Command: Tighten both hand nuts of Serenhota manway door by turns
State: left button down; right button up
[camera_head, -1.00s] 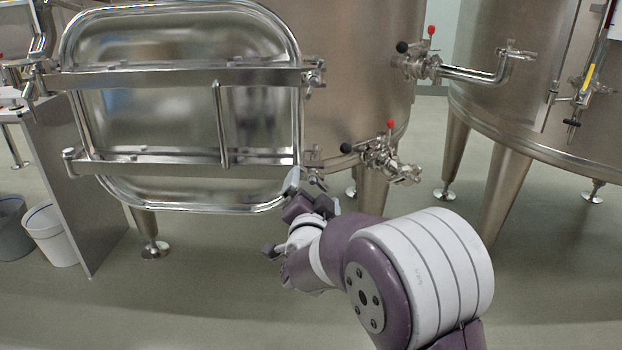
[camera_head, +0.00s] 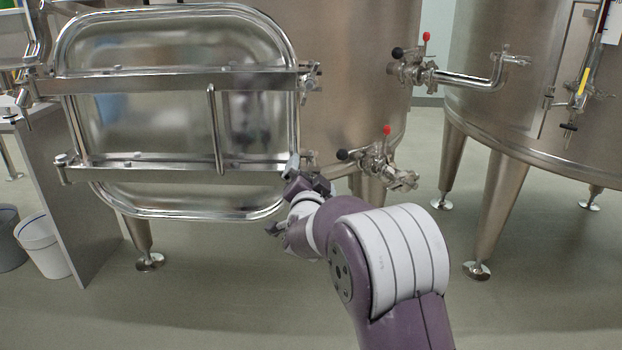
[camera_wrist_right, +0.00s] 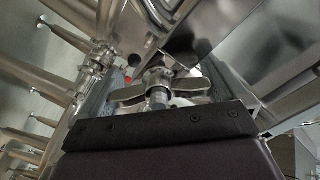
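The manway door (camera_head: 170,115) is a polished rounded rectangle with two horizontal bars, and it lies flat against the steel vat. The upper hand nut (camera_head: 308,80) is at the right end of the upper bar, with no gripper at it. My right gripper (camera_head: 294,172) is at the right end of the lower bar and largely hides the lower hand nut there. In the right wrist view this winged metal nut (camera_wrist_right: 160,92) sits between the two grey fingers, which stand apart on either side of it. My left gripper is not in view.
Valves with red and black knobs (camera_head: 375,160) stick out just right of the door's lower corner, near my right arm. A second vat (camera_head: 535,100) stands at the right. A grey panel (camera_head: 75,190) and a white bucket (camera_head: 42,245) are at the left.

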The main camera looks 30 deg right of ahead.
jog(key=shift+f+m+b, duration=0.2)
jog(key=shift+m+b, duration=0.7)
jog(key=shift+f+m+b, duration=0.15)
jog(key=shift+m+b, duration=0.7)
jog(key=shift+m, duration=0.05)
jog(key=m+b, duration=0.3)
jog(key=shift+f+m, duration=0.1)
jog(key=shift+m, duration=0.3)
jog(key=m+b, duration=0.3)
jog(key=shift+c, duration=0.3)
jog(key=shift+m+b, duration=1.05)
jog(key=shift+m, duration=0.55)
